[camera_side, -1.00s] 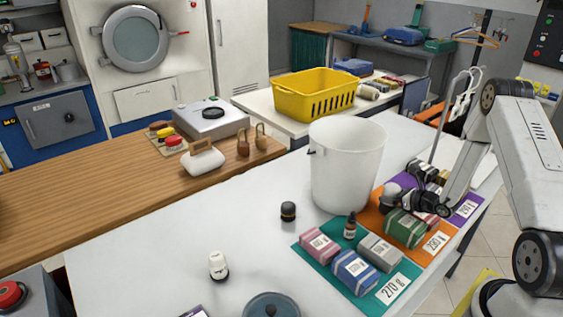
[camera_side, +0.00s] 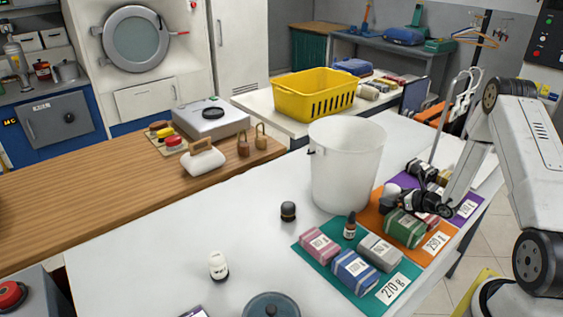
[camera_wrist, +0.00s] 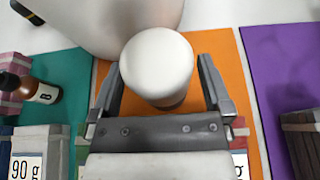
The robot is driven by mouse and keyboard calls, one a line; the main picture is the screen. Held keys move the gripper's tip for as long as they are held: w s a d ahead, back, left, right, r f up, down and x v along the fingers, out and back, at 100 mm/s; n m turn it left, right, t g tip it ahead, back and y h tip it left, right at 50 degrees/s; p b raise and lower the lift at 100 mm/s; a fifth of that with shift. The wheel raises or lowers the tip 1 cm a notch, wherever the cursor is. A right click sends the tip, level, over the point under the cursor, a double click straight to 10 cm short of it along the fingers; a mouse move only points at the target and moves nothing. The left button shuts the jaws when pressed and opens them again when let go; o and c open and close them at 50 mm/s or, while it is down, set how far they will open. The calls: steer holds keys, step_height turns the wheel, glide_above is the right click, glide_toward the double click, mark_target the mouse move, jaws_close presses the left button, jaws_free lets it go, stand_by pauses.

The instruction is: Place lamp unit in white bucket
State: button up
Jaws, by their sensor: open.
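The lamp unit, a white rounded dome on a darker base (camera_wrist: 157,62), stands on the orange mat, between my gripper's fingers in the wrist view. In the side view its white top (camera_side: 391,191) shows just left of my gripper (camera_side: 408,199), which partly hides it. My gripper (camera_wrist: 160,75) is open, with a finger on either side of the lamp unit and a visible gap at the right. The white bucket (camera_side: 346,165) stands upright on the table, left of my gripper; its wall (camera_wrist: 115,20) fills the top left of the wrist view.
Boxes and a dropper bottle (camera_side: 350,226) sit on the teal mat (camera_side: 312,262). A green box (camera_side: 404,227) lies close in front of my gripper on the orange mat. Dark items stand on the purple mat (camera_side: 468,209). The white table left of the bucket is mostly clear.

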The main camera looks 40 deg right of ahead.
steer(key=shift+v, duration=3.45)
steer(key=a+r+n+g+y, duration=0.35)
steer(key=a+n, duration=0.35)
steer(key=a, duration=0.3)
steer(key=a+r+n+g+y, duration=0.2)
steer(key=a+n+g+y, duration=0.25)
steer(key=a+n, duration=0.45)
steer(key=s+a+r+n+g+h, duration=0.1)
steer(key=a+r+n+h, duration=0.3)
steer(key=n, duration=0.6)
steer(key=s+a+r+n+g+h, duration=0.1)
steer(key=s+a+r+n+h, duration=0.2)
steer(key=a+n, duration=0.3)
steer(key=n+h, duration=0.1)
steer(key=n, duration=0.3)
steer(key=shift+s+r+g, duration=0.35)
steer(key=shift+g, duration=0.05)
